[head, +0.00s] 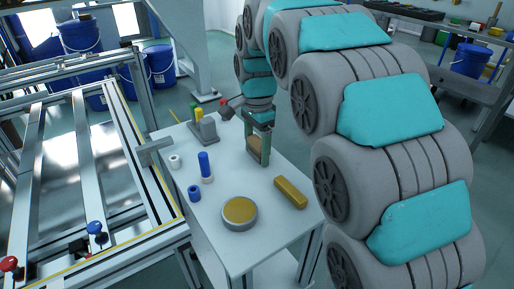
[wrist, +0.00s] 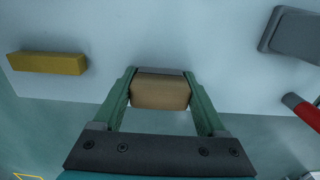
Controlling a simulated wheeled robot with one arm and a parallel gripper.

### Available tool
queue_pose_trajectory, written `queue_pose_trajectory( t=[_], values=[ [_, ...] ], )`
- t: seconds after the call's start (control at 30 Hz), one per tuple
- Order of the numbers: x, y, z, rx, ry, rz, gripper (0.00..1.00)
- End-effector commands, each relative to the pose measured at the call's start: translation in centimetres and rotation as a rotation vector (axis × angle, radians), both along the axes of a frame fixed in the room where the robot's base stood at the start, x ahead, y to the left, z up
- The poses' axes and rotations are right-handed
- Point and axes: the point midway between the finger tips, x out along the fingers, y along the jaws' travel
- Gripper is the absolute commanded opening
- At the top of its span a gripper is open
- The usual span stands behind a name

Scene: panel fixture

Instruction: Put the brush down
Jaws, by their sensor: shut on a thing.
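My gripper (head: 258,158) points down over the right back part of the white table (head: 222,180). Its two green fingers are shut on a tan, wood-coloured block with a grey edge, which I take to be the brush (wrist: 160,93). In the head view the brush (head: 255,148) shows between the fingers, partly hidden by them. It is close to the tabletop; I cannot tell whether it touches it.
A yellow block (head: 290,192) and a round tin (head: 239,213) lie in front of my gripper. A blue cylinder (head: 205,164), blue ring (head: 194,193) and white ring (head: 174,161) stand left. A grey holder (head: 208,132) is behind left. A metal frame (head: 150,180) borders the table's left.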

Motion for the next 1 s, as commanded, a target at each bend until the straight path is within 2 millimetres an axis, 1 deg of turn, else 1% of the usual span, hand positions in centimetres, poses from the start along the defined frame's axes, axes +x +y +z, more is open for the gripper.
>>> queue_pose_trajectory(
  t=[0.4, 0.43, 0.6, 0.67, 1.0],
  values=[
    [-0.1, -0.1, -1.5, -0.002, 0.011, 0.000, 0.14],
    [-0.1, -0.1, -1.5, -0.003, 0.011, 0.000, 0.75],
    [-0.2, -0.1, -1.9, -0.005, 0.020, -0.001, 0.95],
    [-0.3, -0.1, -2.0, -0.006, 0.021, -0.001, 1.00],
    [-0.5, -0.2, -2.5, -0.010, 0.036, -0.001, 1.00]
  ],
)
